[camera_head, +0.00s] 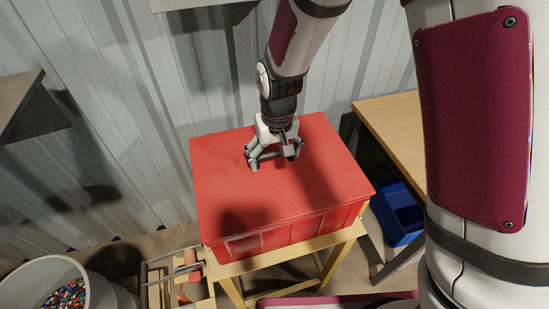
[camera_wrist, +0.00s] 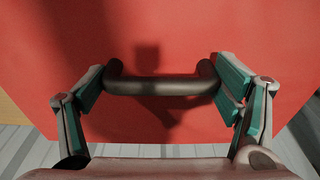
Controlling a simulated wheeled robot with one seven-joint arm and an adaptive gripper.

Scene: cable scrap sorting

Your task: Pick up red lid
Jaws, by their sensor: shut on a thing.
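The red lid (camera_head: 318,180) lies flat on top of a red box (camera_head: 290,233) in the head view. In the wrist view the red lid (camera_wrist: 60,40) fills most of the picture, with a dark bar handle (camera_wrist: 160,86) across it. My gripper (camera_head: 272,156) is over the lid's middle. In the wrist view my gripper (camera_wrist: 163,88) has its teal-padded fingers at the two ends of the handle, shut on it lengthwise. The lid looks seated on the box; I cannot see a gap. The box's inside is hidden.
The box stands on a yellow wooden stand (camera_head: 285,262). A wooden table (camera_head: 395,125) and a blue bin (camera_head: 398,213) are at the right. A round bin with colourful bits (camera_head: 65,300) is at the lower left. A corrugated wall (camera_head: 150,110) is close behind.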

